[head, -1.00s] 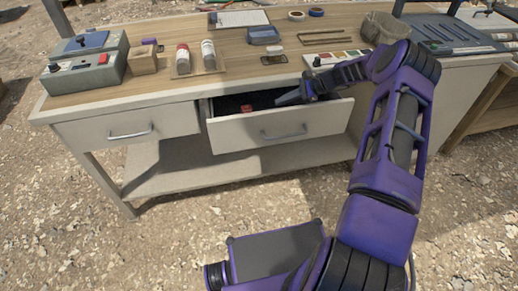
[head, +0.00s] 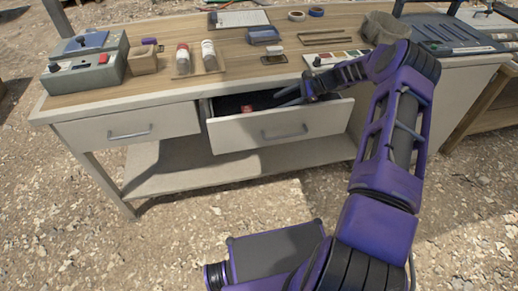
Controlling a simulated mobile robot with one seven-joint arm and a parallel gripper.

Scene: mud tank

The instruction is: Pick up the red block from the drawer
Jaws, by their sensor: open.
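The red block (head: 247,108) lies inside the open right drawer (head: 235,136), toward its left part. Only a small bit of it shows above the drawer front. My gripper (head: 284,98) is over the right part of the drawer opening, to the right of the block and apart from it. Its fingers point left toward the block and are open and empty. The drawer's dark inside is mostly hidden by its front panel and my arm.
The left drawer (head: 110,129) is shut. The workbench top (head: 225,82) above holds a grey control box (head: 85,67), two bottles (head: 182,58) on a small board, a brown block (head: 143,61) and colour swatches (head: 335,57). The bench top overhangs the drawer's back.

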